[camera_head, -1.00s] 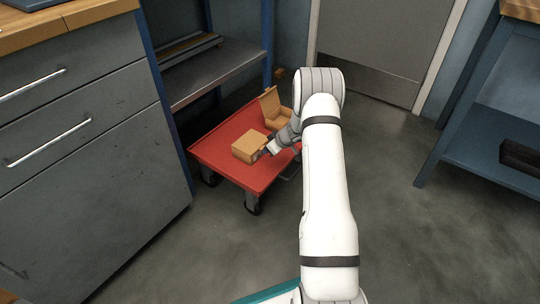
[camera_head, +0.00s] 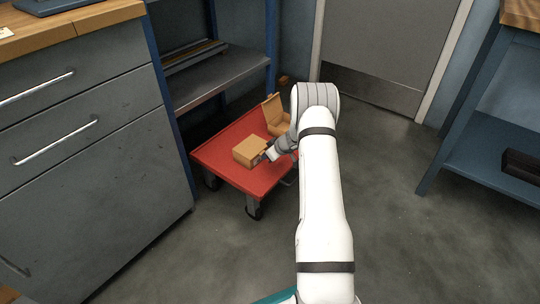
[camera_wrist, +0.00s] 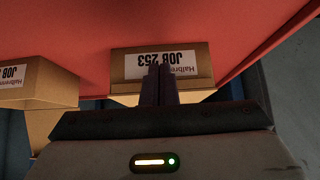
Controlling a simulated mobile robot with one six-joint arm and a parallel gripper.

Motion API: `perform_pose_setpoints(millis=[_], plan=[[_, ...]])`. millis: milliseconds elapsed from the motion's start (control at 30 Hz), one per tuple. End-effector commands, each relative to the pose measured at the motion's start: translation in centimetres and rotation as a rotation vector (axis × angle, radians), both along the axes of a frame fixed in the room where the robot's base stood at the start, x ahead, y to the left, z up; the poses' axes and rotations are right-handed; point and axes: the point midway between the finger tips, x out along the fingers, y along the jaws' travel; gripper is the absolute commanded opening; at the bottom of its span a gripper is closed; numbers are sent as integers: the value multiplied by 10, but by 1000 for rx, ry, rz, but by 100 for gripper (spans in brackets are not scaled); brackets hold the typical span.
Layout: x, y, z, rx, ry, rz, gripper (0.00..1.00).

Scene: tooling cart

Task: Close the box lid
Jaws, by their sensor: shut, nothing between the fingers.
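Two cardboard boxes stand on a red cart (camera_head: 222,160). The nearer box (camera_head: 249,150) looks shut, with a flat top. The farther box (camera_head: 278,122) has its lid (camera_head: 272,108) standing up, open. My gripper (camera_head: 267,155) is at the right side of the nearer box, its fingers shut and empty. In the wrist view, which looks upside down, the shut fingers (camera_wrist: 160,70) overlap the labelled face of a box marked JOB 253 (camera_wrist: 203,56). Whether they touch it is unclear. The open box (camera_wrist: 50,88) is at the left there, its flap (camera_wrist: 42,122) hanging down in the picture.
A grey drawer cabinet (camera_head: 95,140) stands left of the cart, and a shelf rack (camera_head: 215,75) behind it. A blue bench (camera_head: 500,150) is at the right. The grey floor (camera_head: 400,220) between cart and bench is clear. My arm hides part of the cart's right side.

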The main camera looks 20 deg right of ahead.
Motion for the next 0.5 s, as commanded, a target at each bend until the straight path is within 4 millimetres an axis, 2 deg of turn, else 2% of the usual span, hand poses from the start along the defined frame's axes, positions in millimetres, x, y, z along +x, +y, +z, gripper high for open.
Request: perform_pose_setpoints(millis=[267, 367, 500], plan=[[6, 4, 1, 1, -1, 0, 0], [7, 4, 13, -1, -3, 2, 0], [7, 4, 41, -2, -4, 3, 0]])
